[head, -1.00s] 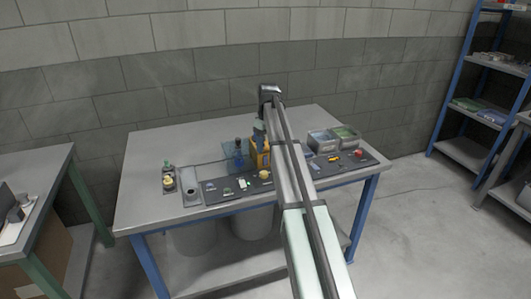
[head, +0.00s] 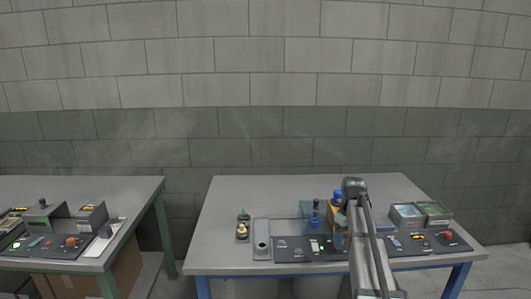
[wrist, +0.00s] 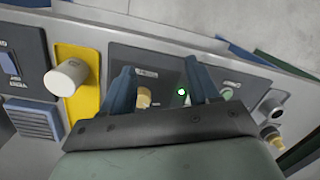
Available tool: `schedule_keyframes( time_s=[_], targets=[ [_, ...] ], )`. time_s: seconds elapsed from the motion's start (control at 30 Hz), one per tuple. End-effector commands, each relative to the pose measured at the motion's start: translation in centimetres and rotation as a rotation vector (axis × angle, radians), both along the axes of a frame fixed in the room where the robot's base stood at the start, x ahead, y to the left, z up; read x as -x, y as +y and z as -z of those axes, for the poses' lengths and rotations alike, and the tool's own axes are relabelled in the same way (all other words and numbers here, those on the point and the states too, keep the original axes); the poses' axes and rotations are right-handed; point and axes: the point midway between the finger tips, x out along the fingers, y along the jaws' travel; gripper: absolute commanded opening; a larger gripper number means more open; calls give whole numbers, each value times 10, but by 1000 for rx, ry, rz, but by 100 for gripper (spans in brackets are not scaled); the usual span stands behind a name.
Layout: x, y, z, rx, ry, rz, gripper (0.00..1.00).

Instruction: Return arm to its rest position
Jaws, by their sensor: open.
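My gripper (wrist: 161,84) is open in the wrist view. Its two dark blue fingers are apart, with nothing seen held between them. They point toward a grey control panel (wrist: 158,58) with a tan knob (wrist: 143,97) and a lit green light (wrist: 181,92). I cannot tell whether the fingers touch the panel. In the head view my arm reaches over the right part of the grey workbench (head: 235,205), and the gripper cannot be made out clearly there.
A yellow plate with a white knob (wrist: 66,78) is at the left in the wrist view. On the workbench, open bins (head: 433,211), a red button (head: 448,235) and a dark panel strip (head: 290,250) surround the arm. Another bench (head: 120,187) stands at left. The workbench's back left is clear.

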Motion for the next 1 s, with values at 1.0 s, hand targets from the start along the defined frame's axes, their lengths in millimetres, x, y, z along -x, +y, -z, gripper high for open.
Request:
schedule_keyframes(
  time_s=[1.0],
  targets=[
    [214, 81, 309, 47, 252, 196, 60]
  ],
)
